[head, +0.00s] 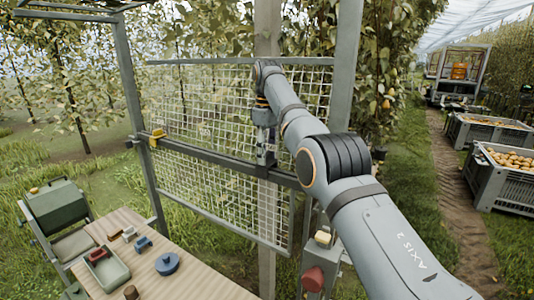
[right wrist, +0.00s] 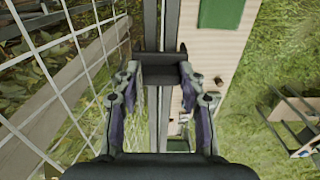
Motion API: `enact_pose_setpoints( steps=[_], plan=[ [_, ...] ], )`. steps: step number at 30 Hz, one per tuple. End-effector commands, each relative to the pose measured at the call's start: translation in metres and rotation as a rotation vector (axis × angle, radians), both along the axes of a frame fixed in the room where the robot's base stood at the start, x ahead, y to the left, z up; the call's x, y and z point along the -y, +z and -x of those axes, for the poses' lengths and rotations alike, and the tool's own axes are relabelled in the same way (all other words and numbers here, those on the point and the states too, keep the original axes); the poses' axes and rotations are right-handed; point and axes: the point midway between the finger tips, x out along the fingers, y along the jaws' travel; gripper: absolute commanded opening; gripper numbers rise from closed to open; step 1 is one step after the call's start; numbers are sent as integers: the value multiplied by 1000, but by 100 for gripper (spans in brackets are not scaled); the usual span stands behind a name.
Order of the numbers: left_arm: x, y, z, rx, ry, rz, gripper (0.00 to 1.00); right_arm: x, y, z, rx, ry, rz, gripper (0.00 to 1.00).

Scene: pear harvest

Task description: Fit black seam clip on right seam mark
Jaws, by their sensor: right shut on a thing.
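My right gripper (head: 265,157) is at the dark horizontal rail (head: 215,160) of the mesh panel, right of its middle. In the right wrist view the right gripper (right wrist: 160,77) is shut on a dark piece, the black seam clip (right wrist: 160,67), which lies across the rail (right wrist: 153,20) between the fingertips. I cannot tell whether the clip is seated on the rail or just in front of it. The right seam mark cannot be made out. A yellow clip (head: 157,137) sits at the rail's left end. My left gripper is not in view.
A wooden table (head: 190,277) at the lower left holds a green tray (head: 106,272) with a red piece, a blue round object (head: 167,263) and small parts. A metal post (head: 345,65) stands right of the mesh (head: 210,100). Crates of pears (head: 505,178) stand at far right.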

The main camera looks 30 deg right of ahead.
Motion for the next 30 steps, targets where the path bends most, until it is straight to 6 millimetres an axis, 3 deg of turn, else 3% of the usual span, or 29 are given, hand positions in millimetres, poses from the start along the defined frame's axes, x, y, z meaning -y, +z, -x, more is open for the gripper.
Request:
enact_pose_setpoints(
  steps=[30],
  plan=[
    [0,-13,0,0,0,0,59,0,-13,0,0,0,0,16]
  ],
)
